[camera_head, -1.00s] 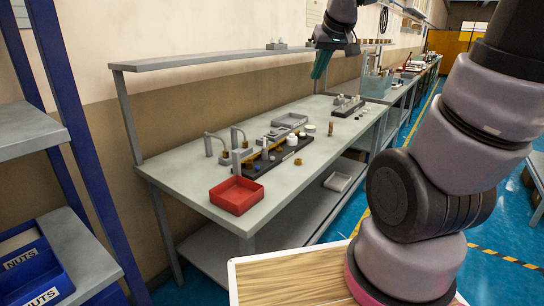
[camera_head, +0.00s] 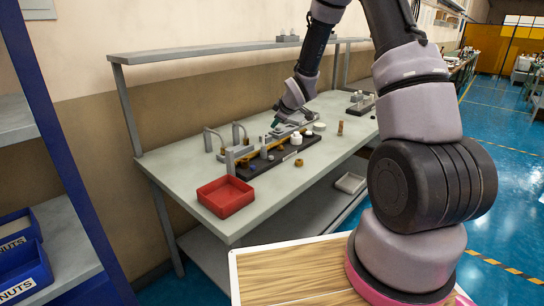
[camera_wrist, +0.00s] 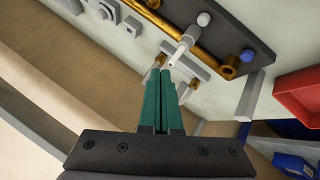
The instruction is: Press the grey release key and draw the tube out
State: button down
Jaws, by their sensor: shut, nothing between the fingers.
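My gripper (camera_head: 276,123) hangs over the workbench, above the far part of a dark fixture board (camera_head: 262,163). In the wrist view its two green fingers (camera_wrist: 162,76) are together with nothing between them. Beyond the fingertips is the board (camera_wrist: 258,50), with a long brass tube (camera_wrist: 208,54) along it. A light grey lever-like part (camera_wrist: 183,46) crosses the tube near the fingertips; a round grey knob (camera_wrist: 204,19) stands beside it. I cannot tell which part is the release key, or whether the fingertips touch anything.
A red bin (camera_head: 226,203) stands at the bench's near left corner; it also shows in the wrist view (camera_wrist: 300,98). Curved grey posts stand behind the board. A white cylinder (camera_head: 297,138) and a brass ring (camera_head: 299,162) are nearby. A shelf (camera_head: 220,50) runs above the bench.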

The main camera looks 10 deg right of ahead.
aim_at(271, 158)
jog(key=shift+w+a+f+n, duration=0.2)
jog(key=shift+w+f, duration=0.1)
jog(key=shift+f, duration=0.35)
jog(key=shift+w+a+f+n, duration=0.15)
jog(key=shift+w+f+n, duration=0.1)
jog(key=shift+f, duration=0.35)
jog(key=shift+f, duration=4.4)
jog(key=shift+f, duration=0.15)
jog(key=shift+f, duration=0.25)
jog(key=shift+f, duration=0.55)
jog(key=shift+r, duration=1)
